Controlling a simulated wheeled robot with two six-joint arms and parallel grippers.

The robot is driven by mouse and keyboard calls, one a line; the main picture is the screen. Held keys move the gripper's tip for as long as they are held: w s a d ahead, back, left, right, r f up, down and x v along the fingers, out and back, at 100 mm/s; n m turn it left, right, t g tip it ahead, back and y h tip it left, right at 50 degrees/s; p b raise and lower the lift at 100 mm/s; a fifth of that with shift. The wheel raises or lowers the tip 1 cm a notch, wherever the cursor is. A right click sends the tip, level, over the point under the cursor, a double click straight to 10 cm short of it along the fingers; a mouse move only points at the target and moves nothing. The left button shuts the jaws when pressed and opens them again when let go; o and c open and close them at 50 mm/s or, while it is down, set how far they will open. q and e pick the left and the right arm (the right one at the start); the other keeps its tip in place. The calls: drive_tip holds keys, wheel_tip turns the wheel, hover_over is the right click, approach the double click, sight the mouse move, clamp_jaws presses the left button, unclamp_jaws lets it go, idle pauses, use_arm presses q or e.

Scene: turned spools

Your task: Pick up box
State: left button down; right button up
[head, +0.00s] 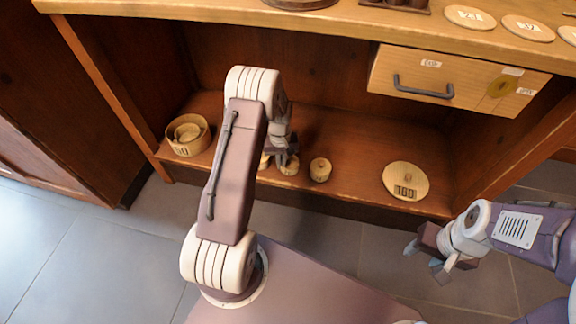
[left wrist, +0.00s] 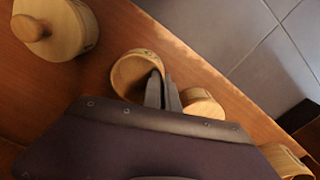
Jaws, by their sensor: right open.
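Several small round wooden boxes or spools stand on the low shelf; which one is the task's box I cannot tell. An open round box (head: 289,168) sits right below my left gripper (head: 287,154). In the left wrist view the open box (left wrist: 130,74) shows its hollow, and the two fingertips (left wrist: 163,92) overlap its right rim, close together. Whether they grip its wall I cannot tell. A smaller wooden piece (left wrist: 204,102) is just right of the fingers. A lidded, knobbed round box (left wrist: 52,30) stands apart at upper left. My right gripper (head: 427,262) is open and empty over the floor.
A larger round tub (head: 187,145) marked 50 stands at the shelf's left.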

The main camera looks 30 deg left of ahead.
use_arm(q)
drive_tip(key=shift+r, duration=0.1)
wheel_tip(320, 180, up, 5)
drive_tip(key=p, duration=0.4)
drive_tip(key=s+d+r+p, duration=0.4)
drive_tip(key=d+r+p, duration=0.2)
drive_tip(key=d, duration=0.5)
drive_tip(key=shift+p, duration=0.45)
